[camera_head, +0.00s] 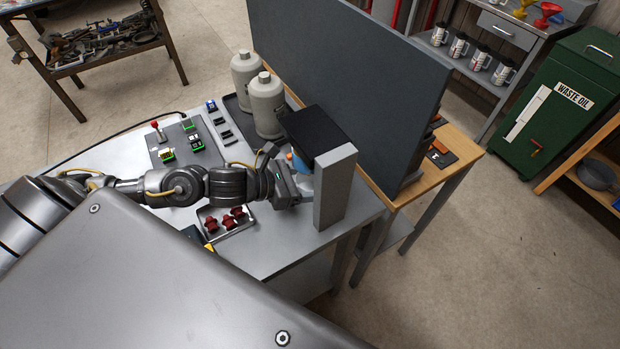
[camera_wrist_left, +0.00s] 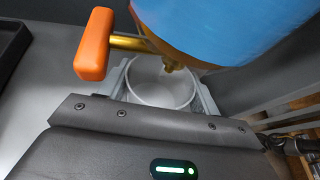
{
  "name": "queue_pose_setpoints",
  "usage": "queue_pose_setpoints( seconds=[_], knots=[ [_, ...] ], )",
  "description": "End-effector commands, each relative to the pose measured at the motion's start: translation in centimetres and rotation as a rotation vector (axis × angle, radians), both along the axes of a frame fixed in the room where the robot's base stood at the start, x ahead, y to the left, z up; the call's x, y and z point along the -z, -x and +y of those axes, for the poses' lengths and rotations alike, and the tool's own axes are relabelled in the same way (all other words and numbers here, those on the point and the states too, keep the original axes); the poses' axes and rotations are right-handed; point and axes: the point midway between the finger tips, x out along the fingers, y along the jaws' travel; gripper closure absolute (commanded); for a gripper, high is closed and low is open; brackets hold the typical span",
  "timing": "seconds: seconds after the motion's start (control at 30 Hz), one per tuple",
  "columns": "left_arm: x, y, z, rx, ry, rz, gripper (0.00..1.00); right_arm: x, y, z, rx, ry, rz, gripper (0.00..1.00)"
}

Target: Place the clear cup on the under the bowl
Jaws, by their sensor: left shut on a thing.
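The clear cup (camera_wrist_left: 150,92) is between the fingers of my left gripper (camera_wrist_left: 162,88) in the left wrist view, its round mouth facing the camera. The blue bowl (camera_wrist_left: 225,25) fills the top of that view, with a brass spout over the cup's far rim and an orange handle (camera_wrist_left: 94,44) at the left. In the head view my left gripper (camera_head: 303,190) is beside a grey post, and a bit of the blue bowl (camera_head: 299,161) shows above it. Whether the cup touches the surface below cannot be told. My right gripper is not in view.
The grey post (camera_head: 335,190) and black top (camera_head: 315,131) stand close to the gripper. Two grey bottles (camera_head: 266,105) stand behind on a dark tray. A small tray of red parts (camera_head: 228,220) lies in front. A dark panel (camera_head: 345,85) closes the back.

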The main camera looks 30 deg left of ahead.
Motion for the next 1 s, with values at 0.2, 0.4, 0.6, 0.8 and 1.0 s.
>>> queue_pose_setpoints(
  seconds=[0.2,0.4,0.6,0.8,1.0],
  knots=[
    [0.4,0.0,0.1,-0.001,0.001,0.0,0.67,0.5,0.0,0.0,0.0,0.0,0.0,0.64],
    [0.4,0.0,0.1,-0.001,0.0,0.0,0.25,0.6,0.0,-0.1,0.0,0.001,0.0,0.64],
    [0.4,0.0,0.0,0.0,0.0,0.0,0.15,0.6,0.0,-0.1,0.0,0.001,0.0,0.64],
    [0.2,0.0,0.0,0.0,0.001,0.001,0.15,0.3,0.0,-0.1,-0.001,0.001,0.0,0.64],
    [-0.3,1.4,1.3,0.0,-0.005,0.002,0.15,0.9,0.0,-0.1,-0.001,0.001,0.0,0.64]
  ],
)
